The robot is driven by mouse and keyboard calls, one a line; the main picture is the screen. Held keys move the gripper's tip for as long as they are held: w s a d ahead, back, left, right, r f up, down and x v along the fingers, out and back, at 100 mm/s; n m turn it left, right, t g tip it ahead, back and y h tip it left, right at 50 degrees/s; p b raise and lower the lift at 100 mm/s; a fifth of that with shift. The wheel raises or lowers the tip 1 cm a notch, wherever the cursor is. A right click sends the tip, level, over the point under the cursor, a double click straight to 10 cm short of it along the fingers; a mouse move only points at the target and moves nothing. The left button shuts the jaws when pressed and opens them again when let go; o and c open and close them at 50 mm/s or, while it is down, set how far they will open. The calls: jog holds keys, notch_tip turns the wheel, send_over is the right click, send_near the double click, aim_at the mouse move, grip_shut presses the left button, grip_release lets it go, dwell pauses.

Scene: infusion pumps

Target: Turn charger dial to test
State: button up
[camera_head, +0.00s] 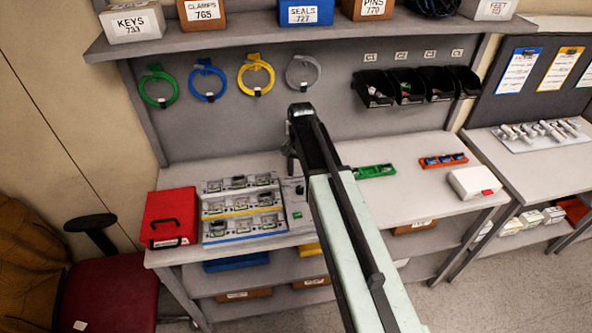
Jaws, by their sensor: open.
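A small grey unit (290,205) with a green spot on its front stands on the bench, just right of the rack of pump modules. It looks like the charger, and my arm covers its right part. A small dark spot on its upper face may be the dial, but it is too small to tell where it points. My gripper (288,162) is open and empty, pointing down above and behind the unit in the picture. It appears apart from the unit, and my arm hides part of the jaws.
A rack (242,208) of several modules and a red case (170,217) stand left of the unit. A green tray (375,171), an orange tray (443,161) and a white box (474,182) lie to the right. Coiled tubes and black bins (374,88) hang behind, under a shelf (220,37).

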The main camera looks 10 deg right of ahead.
aim_at(300, 188)
jog(key=shift+w+r, duration=0.1)
jog(key=shift+w, duration=0.15)
notch_tip(300, 188, down, 8)
jog(key=b, duration=0.8)
jog(key=shift+r, duration=0.1)
grip_shut()
